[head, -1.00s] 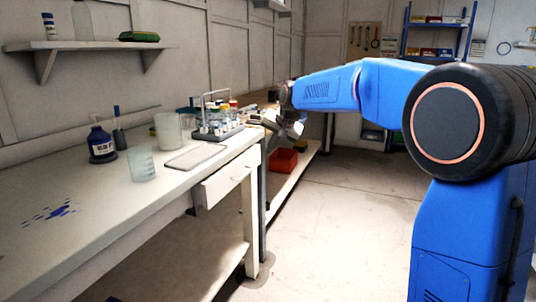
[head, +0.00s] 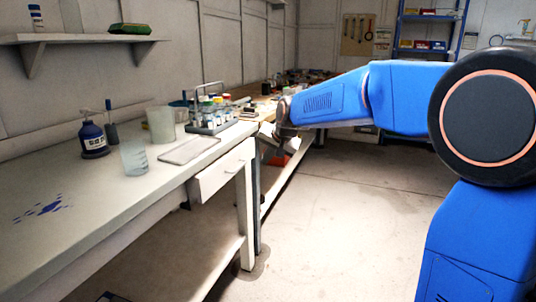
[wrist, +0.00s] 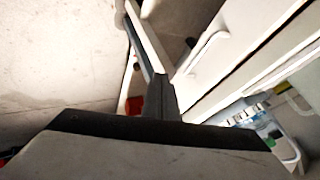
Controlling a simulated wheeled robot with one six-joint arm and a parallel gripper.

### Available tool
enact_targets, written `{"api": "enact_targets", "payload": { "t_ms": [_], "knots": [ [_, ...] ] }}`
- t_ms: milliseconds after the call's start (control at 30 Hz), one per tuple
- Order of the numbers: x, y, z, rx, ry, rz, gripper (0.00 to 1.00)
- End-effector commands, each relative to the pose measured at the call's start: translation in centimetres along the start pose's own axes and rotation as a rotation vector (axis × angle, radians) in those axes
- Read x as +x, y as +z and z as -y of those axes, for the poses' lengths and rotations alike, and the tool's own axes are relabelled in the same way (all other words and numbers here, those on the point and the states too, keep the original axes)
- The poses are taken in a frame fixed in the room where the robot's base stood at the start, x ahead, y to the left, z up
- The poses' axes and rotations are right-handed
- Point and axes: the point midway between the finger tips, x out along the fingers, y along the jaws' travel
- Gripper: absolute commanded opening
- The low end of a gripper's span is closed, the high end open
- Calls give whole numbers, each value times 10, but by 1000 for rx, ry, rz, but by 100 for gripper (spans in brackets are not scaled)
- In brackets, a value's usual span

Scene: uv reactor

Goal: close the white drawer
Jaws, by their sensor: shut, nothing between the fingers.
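The white drawer (head: 222,174) is under the near edge of the workbench, towards its far end. Its front appears to stand a little out from the bench frame. The drawer front (wrist: 235,40) and its light bar handle (wrist: 205,50) show in the upper right of the wrist view. My gripper (head: 268,132) is just beyond the bench's far right corner, to the right of the drawer. In the wrist view my gripper (wrist: 165,95) is shut and empty, its dark fingers pointing up the picture beside the drawer front. I see no clear contact with the drawer.
The workbench (head: 110,205) carries a bottle rack (head: 215,122), a flat grey tablet-like pad (head: 188,150), beakers (head: 134,158) and a dark blue bottle (head: 92,138). A bench leg (head: 246,220) stands below the drawer's right end. The floor (head: 330,220) to the right is clear.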

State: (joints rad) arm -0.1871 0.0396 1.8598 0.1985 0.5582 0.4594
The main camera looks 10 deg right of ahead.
Motion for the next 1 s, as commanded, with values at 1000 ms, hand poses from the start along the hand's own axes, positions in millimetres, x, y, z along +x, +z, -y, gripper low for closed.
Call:
{"api": "enact_targets", "payload": {
  "t_ms": [1000],
  "knots": [
    [62, -4, 38, 0, 0, 0, 0]
  ]
}}
